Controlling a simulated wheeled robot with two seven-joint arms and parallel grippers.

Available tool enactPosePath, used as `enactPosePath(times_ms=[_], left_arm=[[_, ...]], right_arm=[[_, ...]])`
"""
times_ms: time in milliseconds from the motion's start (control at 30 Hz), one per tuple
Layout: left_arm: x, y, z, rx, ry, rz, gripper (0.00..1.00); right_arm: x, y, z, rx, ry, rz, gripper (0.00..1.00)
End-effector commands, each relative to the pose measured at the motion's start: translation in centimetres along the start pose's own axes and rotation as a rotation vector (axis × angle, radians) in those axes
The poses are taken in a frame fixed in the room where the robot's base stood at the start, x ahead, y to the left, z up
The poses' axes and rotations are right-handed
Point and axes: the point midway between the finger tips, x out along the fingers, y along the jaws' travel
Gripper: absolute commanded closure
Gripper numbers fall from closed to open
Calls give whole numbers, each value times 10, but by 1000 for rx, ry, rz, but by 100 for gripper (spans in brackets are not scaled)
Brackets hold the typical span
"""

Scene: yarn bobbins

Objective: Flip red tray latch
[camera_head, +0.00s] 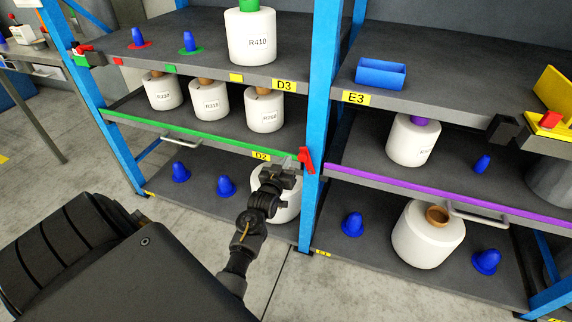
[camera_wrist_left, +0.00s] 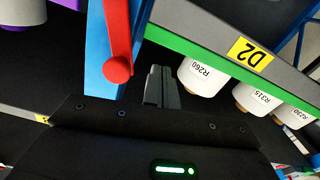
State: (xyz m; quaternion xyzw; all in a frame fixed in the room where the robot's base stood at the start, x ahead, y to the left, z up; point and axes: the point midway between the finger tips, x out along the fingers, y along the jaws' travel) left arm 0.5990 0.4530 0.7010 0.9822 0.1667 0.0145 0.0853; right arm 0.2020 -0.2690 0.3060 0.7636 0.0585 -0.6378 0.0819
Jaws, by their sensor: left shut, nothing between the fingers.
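The red tray latch (camera_head: 305,161) sits on the blue upright at the right end of the D2 tray's green front edge. In the left wrist view the red latch (camera_wrist_left: 118,66) is a bar hanging down with a round knob at its lower end. My left gripper (camera_head: 288,163) is just left of the latch, its fingers together and empty. In the wrist view the shut fingers (camera_wrist_left: 161,84) are to the right of the knob, apparently with a small gap. Contact cannot be told. My right gripper is in neither view.
The D2 tray's green edge (camera_head: 190,137) carries several white bobbins. A white bobbin (camera_head: 288,207) stands below, partly behind my left gripper. The blue upright (camera_head: 319,120) separates the D and E bays. A purple-edged tray (camera_head: 450,188) is to the right. Floor is clear in front.

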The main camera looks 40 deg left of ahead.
Motion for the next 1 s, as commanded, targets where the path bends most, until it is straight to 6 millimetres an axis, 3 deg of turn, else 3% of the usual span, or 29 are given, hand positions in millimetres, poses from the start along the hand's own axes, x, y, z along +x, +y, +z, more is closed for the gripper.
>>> enactPosePath(times_ms=[533,1000], left_arm=[[0,2,-3,-1,0,1,100],[0,24,-4,-2,0,1,100]], right_arm=[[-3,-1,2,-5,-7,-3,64],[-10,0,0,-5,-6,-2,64]])
